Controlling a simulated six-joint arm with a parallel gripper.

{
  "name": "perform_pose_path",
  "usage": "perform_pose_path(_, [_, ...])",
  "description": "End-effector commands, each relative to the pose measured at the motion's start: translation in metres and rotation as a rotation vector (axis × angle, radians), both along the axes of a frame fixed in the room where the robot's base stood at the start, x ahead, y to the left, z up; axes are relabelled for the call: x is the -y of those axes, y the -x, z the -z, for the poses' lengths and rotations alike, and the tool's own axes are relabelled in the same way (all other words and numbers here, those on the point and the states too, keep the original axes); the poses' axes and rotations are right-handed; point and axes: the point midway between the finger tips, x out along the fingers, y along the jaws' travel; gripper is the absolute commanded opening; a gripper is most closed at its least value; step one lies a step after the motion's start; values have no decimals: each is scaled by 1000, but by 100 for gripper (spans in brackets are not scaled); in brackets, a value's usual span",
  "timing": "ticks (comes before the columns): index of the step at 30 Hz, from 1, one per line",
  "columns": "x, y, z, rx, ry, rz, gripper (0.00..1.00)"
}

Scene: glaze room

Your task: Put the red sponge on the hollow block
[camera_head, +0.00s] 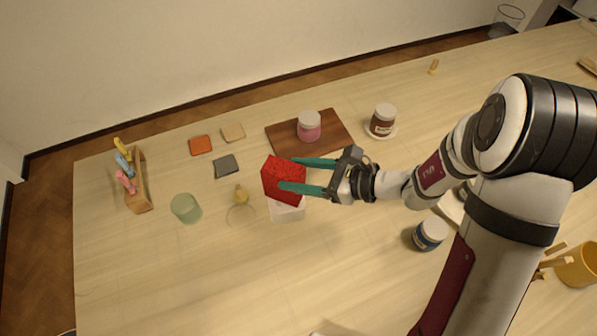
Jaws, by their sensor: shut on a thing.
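The red sponge (279,177) is a speckled red block in the middle of the table view. My gripper (284,174) has its two teal fingers on either side of the sponge and is shut on it. A white block (288,212), likely the hollow block, stands directly below the sponge in the picture. The sponge covers its upper part, so its opening is hidden. I cannot tell whether the sponge touches the block or is held just above it.
A green cup (186,208) and a small yellowish item (240,195) stand left of the block. A wooden board (333,125) bears a pink jar (309,126) behind. A blue jar (430,234) stands right, near my arm. The front left table is clear.

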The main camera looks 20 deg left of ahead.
Motion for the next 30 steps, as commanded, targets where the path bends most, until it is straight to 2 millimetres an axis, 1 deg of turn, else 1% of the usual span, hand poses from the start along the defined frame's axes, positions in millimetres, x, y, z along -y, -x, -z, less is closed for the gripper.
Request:
perform_pose_path(1, [0, 0, 3, -1, 0, 0, 0])
perform_pose_path(10, [0, 0, 5, 0, -1, 0, 0])
perform_pose_path(11, [0, 0, 5, 1, -1, 1, 65])
perform_pose_path(15, [1, 0, 5, 1, -1, 1, 90])
perform_pose_path(16, [1, 0, 5, 1, -1, 1, 91])
perform_pose_path(23, [1, 0, 5, 1, -1, 1, 91])
perform_pose_path(25, [1, -1, 1, 2, -1, 0, 91])
perform_pose_path(28, [16, -2, -5, 4, -2, 4, 91])
perform_pose_path(30, [32, -1, -11, 3, 0, 6, 91])
